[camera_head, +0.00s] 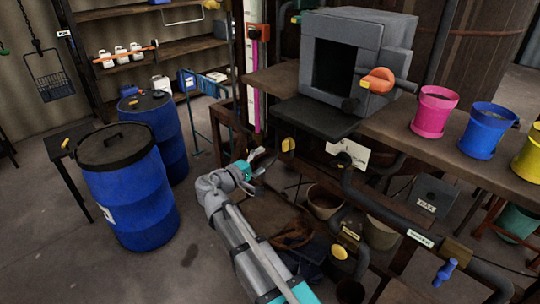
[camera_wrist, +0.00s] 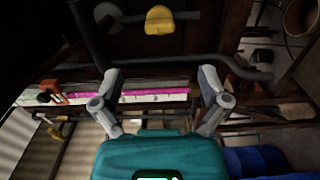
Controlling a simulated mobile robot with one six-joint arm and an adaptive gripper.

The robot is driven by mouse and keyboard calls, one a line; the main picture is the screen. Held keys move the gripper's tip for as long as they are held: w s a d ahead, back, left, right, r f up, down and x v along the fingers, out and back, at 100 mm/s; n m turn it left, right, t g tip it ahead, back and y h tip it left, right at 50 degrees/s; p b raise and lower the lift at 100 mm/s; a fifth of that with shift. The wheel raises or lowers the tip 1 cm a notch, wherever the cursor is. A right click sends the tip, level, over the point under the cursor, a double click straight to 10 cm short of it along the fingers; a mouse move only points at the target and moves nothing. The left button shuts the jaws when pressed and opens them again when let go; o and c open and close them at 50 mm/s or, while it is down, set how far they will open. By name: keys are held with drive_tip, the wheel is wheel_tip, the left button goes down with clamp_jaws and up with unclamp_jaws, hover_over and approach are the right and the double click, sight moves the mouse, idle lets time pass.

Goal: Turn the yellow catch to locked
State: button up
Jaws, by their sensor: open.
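A yellow knob (camera_head: 288,144), which looks like the catch, sits on a dark pipe under the front edge of the bench, below the grey box's tray. My gripper (camera_head: 258,160) is just left of and below the knob in the head view. In the wrist view its two fingers (camera_wrist: 160,75) are spread wide with nothing between them. The knob lies beyond the fingertips, apart from them. Whether it is locked cannot be told.
The grey box (camera_head: 345,35) with an orange knob (camera_head: 377,80) stands on the bench above. Dark pipes (camera_head: 365,205) run below it. Pink (camera_head: 433,112) and blue (camera_head: 486,130) buckets stand on the bench. Blue barrels (camera_head: 130,190) stand left; open floor lies between them and my arm.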

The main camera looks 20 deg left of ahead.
drive_tip(key=shift+v, duration=0.85)
